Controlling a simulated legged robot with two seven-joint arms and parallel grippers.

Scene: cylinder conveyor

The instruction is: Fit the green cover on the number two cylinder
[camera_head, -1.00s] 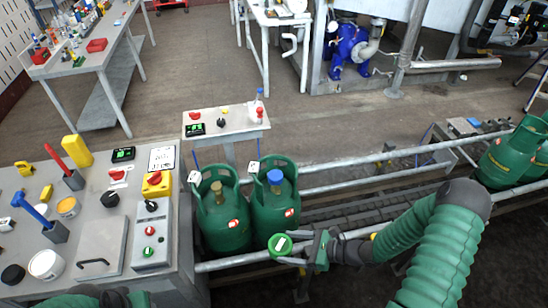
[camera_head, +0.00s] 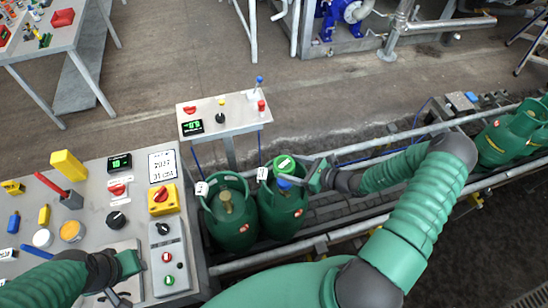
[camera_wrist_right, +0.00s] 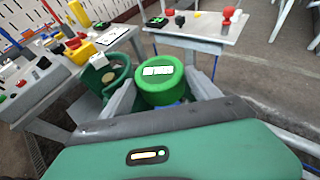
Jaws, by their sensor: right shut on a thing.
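Two green gas cylinders stand side by side on the conveyor in the head view. The left cylinder (camera_head: 232,230) has a bare brass valve. The right cylinder (camera_head: 280,215) has a blue top (camera_head: 287,182). Their numbers are not readable. My right gripper (camera_head: 302,177) is shut on the green cover (camera_head: 284,163), above the right cylinder's top. In the right wrist view the cover (camera_wrist_right: 160,85) sits between both fingers, label up. I cannot tell whether it touches the blue top. My left gripper (camera_head: 130,264) is over the control desk; its fingers are unclear.
The control desk (camera_head: 100,215) at left carries knobs, a yellow block (camera_head: 69,165) and a red-handled tool (camera_head: 50,186). A small panel table (camera_head: 228,112) stands behind the cylinders. More green cylinders (camera_head: 505,138) stand at far right. Conveyor rails (camera_head: 380,148) run alongside.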

